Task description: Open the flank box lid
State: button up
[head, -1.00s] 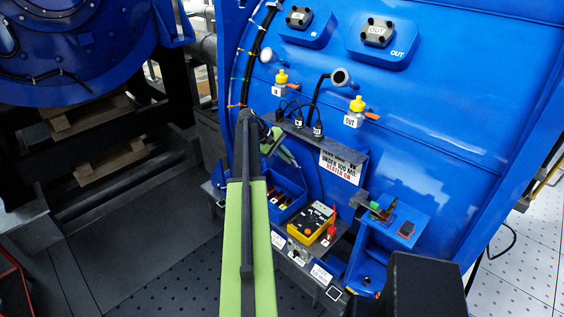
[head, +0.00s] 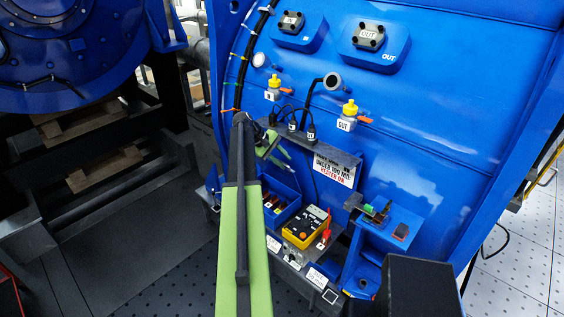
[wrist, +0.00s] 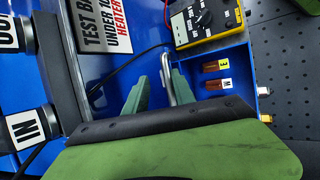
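No part is marked as the flank box or its lid, so I cannot tell which it is. A blue box (head: 291,213) holding brown parts stands on the low shelf at the motor's flank; in the wrist view its wall (wrist: 240,58) and labels E and W show to the right of my fingers. My gripper (head: 281,160) is in front of the blue motor housing, above and left of this box. In the wrist view my gripper (wrist: 162,76) has its two green fingers apart. A silver bent rod (wrist: 167,66) shows between or behind them; contact is unclear.
A yellow tester (head: 306,225) stands right of the box. A sign (head: 334,172) and a grey ledge with black plugs (head: 310,133) are close to my gripper. A blue bracket (head: 385,228) stands at right. Dark floor is open at lower left.

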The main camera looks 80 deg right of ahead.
jog(key=p+v, duration=1.3)
jog(key=v, duration=0.4)
jog(key=shift+r+p, duration=0.15)
jog(key=shift+p, duration=0.25)
jog(key=shift+w+a, duration=0.1)
